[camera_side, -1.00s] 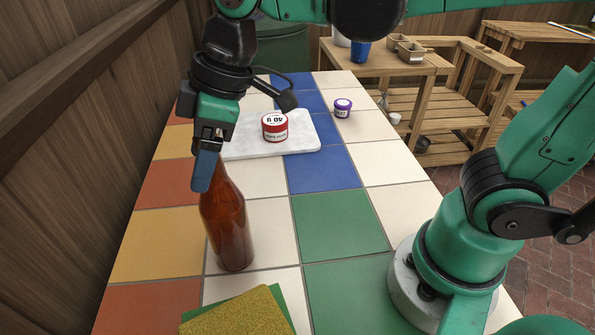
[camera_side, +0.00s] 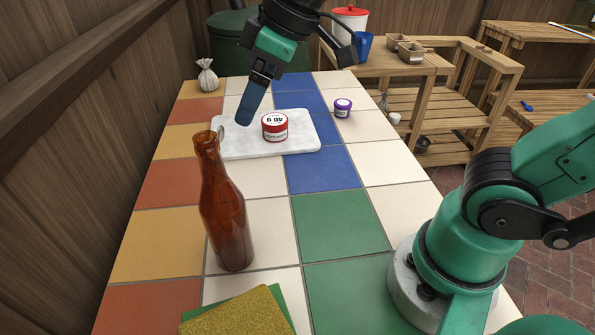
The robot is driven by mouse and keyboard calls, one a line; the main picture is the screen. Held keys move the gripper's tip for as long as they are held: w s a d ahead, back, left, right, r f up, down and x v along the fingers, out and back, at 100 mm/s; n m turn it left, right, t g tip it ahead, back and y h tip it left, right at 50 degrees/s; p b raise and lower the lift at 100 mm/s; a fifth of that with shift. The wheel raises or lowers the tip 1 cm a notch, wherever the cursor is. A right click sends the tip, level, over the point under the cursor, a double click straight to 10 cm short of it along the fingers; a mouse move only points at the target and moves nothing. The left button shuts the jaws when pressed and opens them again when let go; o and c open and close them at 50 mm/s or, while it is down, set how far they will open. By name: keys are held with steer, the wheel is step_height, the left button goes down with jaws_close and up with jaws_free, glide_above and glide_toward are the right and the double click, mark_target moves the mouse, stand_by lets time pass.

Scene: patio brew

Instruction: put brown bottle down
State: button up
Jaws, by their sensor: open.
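The brown bottle (camera_side: 228,215) stands upright on the tiled table, on white tiles left of the green ones. Its neck and mouth are bare, and nothing holds it. My gripper (camera_side: 244,118) is open and empty. It is up and behind the bottle in the picture, apart from it, over the left part of the white board. Its fingers overlap in this view, so the gap between them is hidden.
A red-and-white jar (camera_side: 275,128) sits on the white board (camera_side: 300,143). A purple jar (camera_side: 342,107) stands right of it. A small tied sack (camera_side: 207,76) is at the far left.

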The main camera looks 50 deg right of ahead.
steer(key=s+d+f+m+t+h, duration=0.1)
steer(key=d+f+m+t+h, duration=0.1)
steer(key=d+f+m, duration=0.4)
step_height(320, 180, down, 3)
steer(key=shift+r, duration=0.1)
stand_by(0.7)
